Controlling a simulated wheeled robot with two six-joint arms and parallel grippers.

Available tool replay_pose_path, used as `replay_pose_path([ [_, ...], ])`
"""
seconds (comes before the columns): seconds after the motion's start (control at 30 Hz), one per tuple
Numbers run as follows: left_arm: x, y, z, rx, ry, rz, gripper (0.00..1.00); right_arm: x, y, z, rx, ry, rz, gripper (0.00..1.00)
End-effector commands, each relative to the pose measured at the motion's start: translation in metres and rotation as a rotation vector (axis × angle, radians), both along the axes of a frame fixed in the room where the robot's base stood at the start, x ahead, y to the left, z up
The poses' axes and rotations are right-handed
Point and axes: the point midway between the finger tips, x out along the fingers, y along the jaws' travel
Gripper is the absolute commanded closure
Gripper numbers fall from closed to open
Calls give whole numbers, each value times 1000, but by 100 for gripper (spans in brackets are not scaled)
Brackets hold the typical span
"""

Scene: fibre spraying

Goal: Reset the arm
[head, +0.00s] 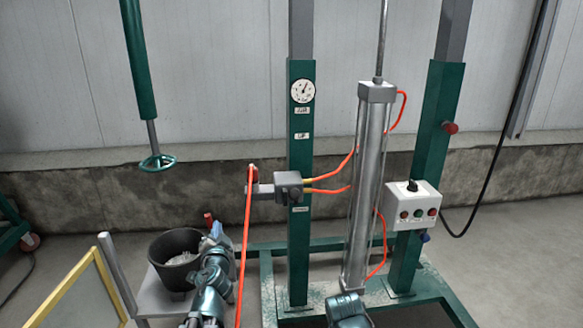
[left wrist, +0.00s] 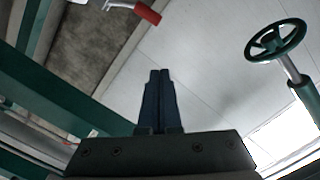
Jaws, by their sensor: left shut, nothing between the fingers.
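My left gripper (head: 216,230) is raised in front of the black bucket, with its arm coming up from the bottom edge. In the left wrist view its two dark fingers (left wrist: 160,78) are pressed together, with nothing between them. A part of my right arm shows at the bottom of the head view, but its gripper is out of view.
A black bucket (head: 163,246) stands on a grey stand. A green handwheel (head: 157,162) hangs on a post; it also shows in the left wrist view (left wrist: 275,40). A green frame carries a gauge (head: 303,91), a silver cylinder (head: 366,185), orange hoses (head: 245,245) and a control box (head: 413,206).

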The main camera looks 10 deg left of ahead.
Motion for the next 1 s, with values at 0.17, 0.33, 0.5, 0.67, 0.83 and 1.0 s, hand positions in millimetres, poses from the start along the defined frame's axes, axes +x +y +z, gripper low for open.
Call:
replay_pose_path([
  [0.17, -11, -23, -25, -141, 126, 119, 100, 0, 0, 13, -1, 0, 1, 65],
  [0.33, -51, -79, -83, -326, 434, 233, 100, 0, 0, 26, -1, 1, 1, 65],
  [0.5, -116, -154, -133, -444, 815, 255, 100, 0, 0, 36, -2, 0, 2, 65],
  [0.67, -177, -210, -152, -483, 1113, 224, 100, 0, -1, 43, -2, 1, 3, 65],
  [0.83, -238, -258, -153, -482, 1391, 163, 100, 0, -1, 49, -3, 0, 3, 65],
  [1.0, -237, -255, -108, -488, 1391, 169, 100, 0, -1, 95, -3, 1, 2, 65],
])
